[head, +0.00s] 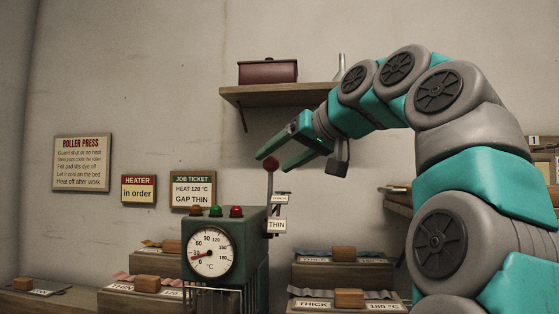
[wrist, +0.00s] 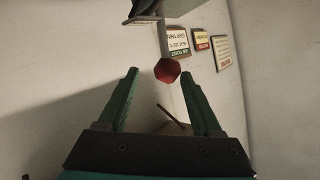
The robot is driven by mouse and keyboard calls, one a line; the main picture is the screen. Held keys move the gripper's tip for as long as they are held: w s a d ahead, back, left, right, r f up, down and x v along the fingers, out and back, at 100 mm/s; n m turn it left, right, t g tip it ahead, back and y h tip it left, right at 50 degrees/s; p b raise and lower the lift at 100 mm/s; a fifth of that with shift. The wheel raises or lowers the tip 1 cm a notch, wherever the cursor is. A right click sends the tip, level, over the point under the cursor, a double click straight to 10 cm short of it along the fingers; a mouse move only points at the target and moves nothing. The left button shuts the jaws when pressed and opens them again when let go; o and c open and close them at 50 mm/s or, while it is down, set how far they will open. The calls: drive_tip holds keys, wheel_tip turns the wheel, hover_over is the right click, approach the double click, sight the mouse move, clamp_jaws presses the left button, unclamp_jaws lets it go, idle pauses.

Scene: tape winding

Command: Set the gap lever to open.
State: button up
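The gap lever (head: 270,185) stands upright at the right side of the green roller press (head: 239,226), with a dark red knob on top. A THIN plate (head: 277,225) and a smaller plate (head: 280,199), too small to read, are beside it. My gripper (head: 274,161) is open, its fingers pointing down-left at the knob. In the wrist view the red knob (wrist: 167,70) shows between the fingertips of my gripper (wrist: 158,74), nearer the right finger. I cannot tell whether a finger touches it.
The press carries a dial (head: 210,252) and several lamps on top. A wall shelf (head: 280,94) with a dark red box (head: 267,71) is above. Wooden stands with labelled strips surround the press. A job ticket (head: 193,189) on the wall reads HEAT 120 °C, GAP THIN.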

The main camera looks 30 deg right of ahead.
drive_tip(key=v, duration=0.7)
drive_tip(key=shift+s+d, duration=0.15)
drive_tip(key=shift+s, duration=0.15)
drive_tip(key=shift+r, duration=0.1)
idle(0.4)
